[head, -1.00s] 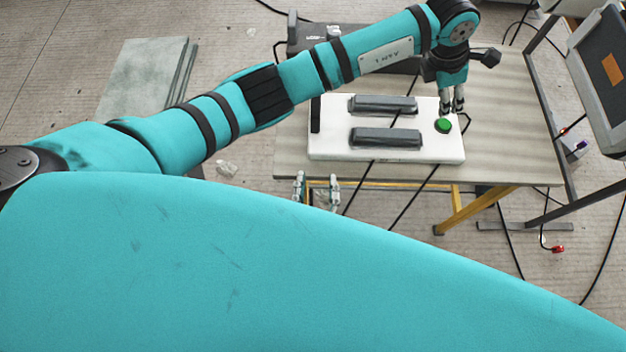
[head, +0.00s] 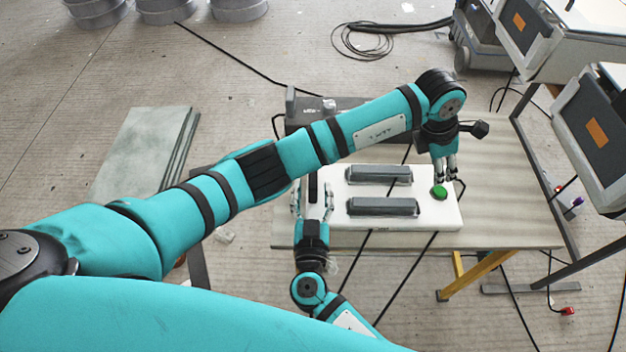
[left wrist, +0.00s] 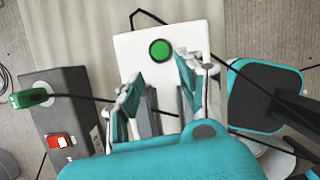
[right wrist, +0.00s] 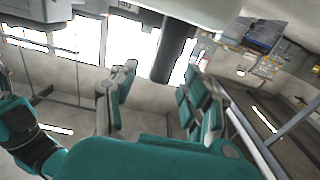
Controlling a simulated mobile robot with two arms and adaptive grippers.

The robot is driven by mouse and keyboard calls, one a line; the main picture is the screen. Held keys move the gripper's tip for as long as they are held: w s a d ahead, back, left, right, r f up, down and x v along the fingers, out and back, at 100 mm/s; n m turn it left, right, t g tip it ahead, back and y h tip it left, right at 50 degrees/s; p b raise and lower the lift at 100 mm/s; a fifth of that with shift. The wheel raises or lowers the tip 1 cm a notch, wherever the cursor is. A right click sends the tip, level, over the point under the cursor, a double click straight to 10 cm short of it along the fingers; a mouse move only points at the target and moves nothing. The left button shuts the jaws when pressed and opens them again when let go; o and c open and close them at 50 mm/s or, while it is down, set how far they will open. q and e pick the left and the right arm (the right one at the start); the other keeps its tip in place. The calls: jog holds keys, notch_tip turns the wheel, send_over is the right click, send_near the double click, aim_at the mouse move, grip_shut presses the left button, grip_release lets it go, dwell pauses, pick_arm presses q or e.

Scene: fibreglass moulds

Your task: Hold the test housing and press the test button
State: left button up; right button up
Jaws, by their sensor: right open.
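The test housing is a white box (head: 428,213) on the table, with two dark grey bars on top and a black grip (head: 313,187) at its left end. It also shows in the left wrist view (left wrist: 187,34). The green test button (head: 439,192) is at its right end, and in the left wrist view (left wrist: 160,51) it lies just beyond the fingertips. My left gripper (head: 445,181) is above the button, its fingers apart and empty. My right gripper (head: 313,202) is open, its fingers on either side of the black grip. Contact cannot be told.
The wooden table (head: 500,225) is clear at the right. A dark grey case (head: 330,108) is behind the housing, partly hidden by my left arm. Black cables cross the table and floor. White machines with dark panels (head: 598,130) stand at the right. Grey sheets (head: 140,155) lie at the left.

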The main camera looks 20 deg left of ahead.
jog(key=shift+x, duration=1.55)
grip_shut()
pick_arm(q)
grip_shut()
dwell(0.5)
